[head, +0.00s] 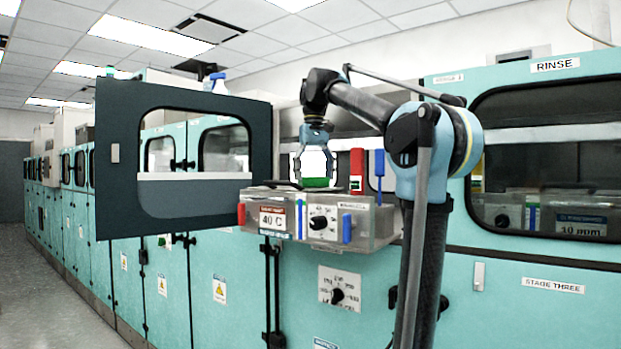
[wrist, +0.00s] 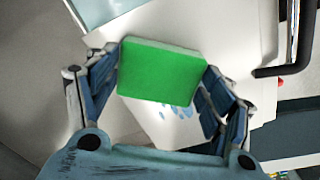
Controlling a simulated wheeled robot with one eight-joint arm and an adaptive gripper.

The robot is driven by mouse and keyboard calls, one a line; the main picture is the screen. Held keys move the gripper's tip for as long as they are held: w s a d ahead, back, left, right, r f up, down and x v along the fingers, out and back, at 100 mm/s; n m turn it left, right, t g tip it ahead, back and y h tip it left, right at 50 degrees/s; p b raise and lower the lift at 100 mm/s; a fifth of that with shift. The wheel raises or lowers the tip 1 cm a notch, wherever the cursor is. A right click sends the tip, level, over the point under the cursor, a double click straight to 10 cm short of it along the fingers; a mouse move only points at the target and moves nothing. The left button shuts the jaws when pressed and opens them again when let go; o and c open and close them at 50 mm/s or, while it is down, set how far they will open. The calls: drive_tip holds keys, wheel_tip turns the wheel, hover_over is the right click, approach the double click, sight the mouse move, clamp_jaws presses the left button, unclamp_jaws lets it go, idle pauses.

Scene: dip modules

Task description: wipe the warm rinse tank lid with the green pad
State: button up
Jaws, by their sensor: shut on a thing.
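The green pad (wrist: 160,70) is held between the two fingers of my gripper (wrist: 163,66), seen from above in the wrist view. In the head view the pad (head: 316,182) shows as a green strip under my gripper (head: 315,170), low over the tank top. The tank front (head: 272,219) carries a 40 C label. In the wrist view a pale lid surface (wrist: 235,40) lies below the pad, with blue smudges (wrist: 175,109) just past the pad's lower edge. A dark bar handle (wrist: 288,70) is at right. I cannot tell whether the pad touches the lid.
A dark framed door (head: 122,200) stands open left of the tank. A red upright piece (head: 356,170) and a blue one (head: 380,165) stand just right of my gripper. The RINSE cabinet (head: 560,90) closes off the right. Floor (head: 60,300) is clear at left.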

drive_tip(key=shift+s+d, duration=0.6)
drive_tip(key=shift+d, duration=0.2)
drive_tip(key=shift+s+d, duration=0.6)
drive_tip(key=shift+d, duration=0.2)
drive_tip(key=shift+w+a, duration=0.1)
drive_tip(key=shift+a, duration=0.05)
drive_tip(key=shift+w+a, duration=1)
drive_tip(key=shift+a, duration=0.3)
drive_tip(key=shift+w+a, duration=1.1)
drive_tip(key=shift+a, duration=0.3)
drive_tip(key=shift+w+a, duration=1.1)
drive_tip(key=shift+a, duration=0.3)
drive_tip(key=shift+w+a, duration=1.1)
drive_tip(key=shift+a, duration=0.3)
drive_tip(key=shift+s+d, duration=0.55)
drive_tip(key=shift+d, duration=0.2)
drive_tip(key=shift+s+d, duration=0.55)
drive_tip(key=shift+d, duration=0.15)
drive_tip(key=shift+s+d+f, duration=0.1)
drive_tip(key=shift+s+d, duration=1.05)
drive_tip(key=shift+d, duration=0.3)
drive_tip(key=shift+s+d, duration=1.05)
drive_tip(key=shift+d, duration=0.35)
drive_tip(key=shift+s+d, duration=1.05)
drive_tip(key=shift+d, duration=0.3)
